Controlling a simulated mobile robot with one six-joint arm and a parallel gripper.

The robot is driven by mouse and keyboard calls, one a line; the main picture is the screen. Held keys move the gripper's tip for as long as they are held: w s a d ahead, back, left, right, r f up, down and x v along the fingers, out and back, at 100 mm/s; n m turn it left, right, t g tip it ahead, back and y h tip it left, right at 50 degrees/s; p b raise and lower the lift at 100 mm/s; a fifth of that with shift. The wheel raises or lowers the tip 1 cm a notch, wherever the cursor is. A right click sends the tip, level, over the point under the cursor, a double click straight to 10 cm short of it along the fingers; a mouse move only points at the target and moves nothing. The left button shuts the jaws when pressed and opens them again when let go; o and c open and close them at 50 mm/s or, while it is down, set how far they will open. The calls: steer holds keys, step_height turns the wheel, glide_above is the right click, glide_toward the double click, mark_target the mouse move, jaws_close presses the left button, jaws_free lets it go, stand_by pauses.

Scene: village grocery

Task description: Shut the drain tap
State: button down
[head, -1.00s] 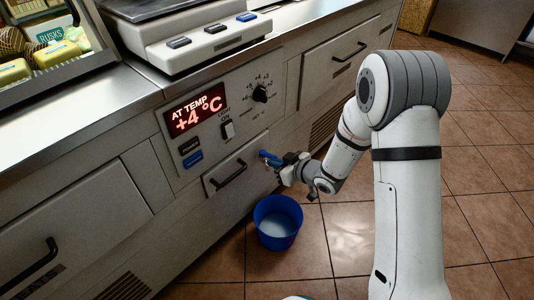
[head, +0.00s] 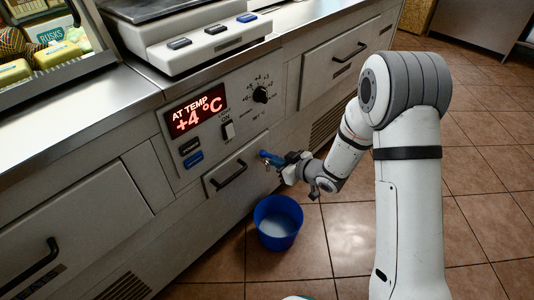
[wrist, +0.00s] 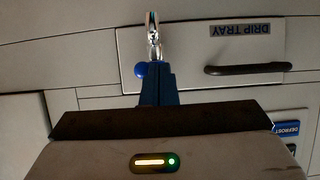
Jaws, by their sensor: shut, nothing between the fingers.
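The drain tap (wrist: 153,35) shows in the wrist view as a small chrome spout on the cabinet front, with that view upside down. A round blue knob (wrist: 139,69), seemingly the tap's handle end, shows just left of my fingers. My gripper (wrist: 158,72) is shut and empty, its blue fingers reaching up to the tap's base in the picture. I cannot tell whether they touch the tap or knob. In the head view my gripper (head: 267,157) is at the right end of the drip tray drawer, and the tap is hard to make out there.
A blue bucket (head: 259,222) with pale liquid stands on the tiled floor below my gripper. The drip tray drawer (head: 214,186) has a dark handle (wrist: 245,69). The control panel with its lit display (head: 196,113) is above. Open floor lies right of the bucket.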

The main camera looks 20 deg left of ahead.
steer(key=shift+w+d, duration=0.1)
steer(key=shift+w, duration=0.15)
steer(key=shift+w+d, duration=0.15)
steer(key=shift+w, duration=0.4)
stand_by(0.4)
steer(key=shift+w+p, duration=0.4)
steer(key=shift+w, duration=0.55)
